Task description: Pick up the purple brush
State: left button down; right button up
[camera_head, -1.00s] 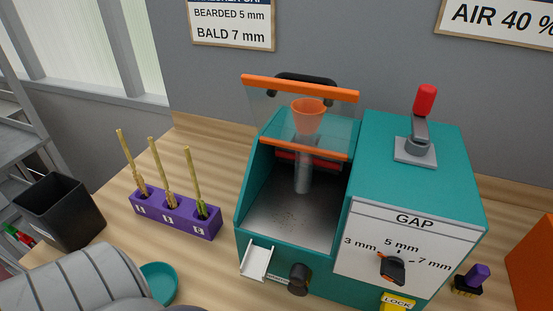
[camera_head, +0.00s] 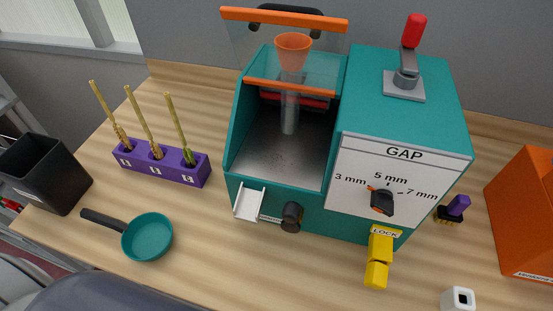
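Neither of my grippers shows. Only a grey part of my own arm or body shows at the bottom left edge.
The teal machine (camera_head: 405,127) with a yellow lock lever (camera_head: 378,262) stands left of the brush. The orange box (camera_head: 524,215) is right of it, a small white block (camera_head: 459,299) in front. A purple rack (camera_head: 165,169), teal pan (camera_head: 147,237) and black bin (camera_head: 42,175) are left.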

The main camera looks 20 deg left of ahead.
aim_at(452, 214)
jog(key=k+j+z, duration=0.15)
jog(key=z, duration=0.25)
jog(key=k+z, duration=0.4)
jog(key=k+j+z, duration=0.1)
jog(key=z, duration=0.3)
jog(key=k, duration=0.05)
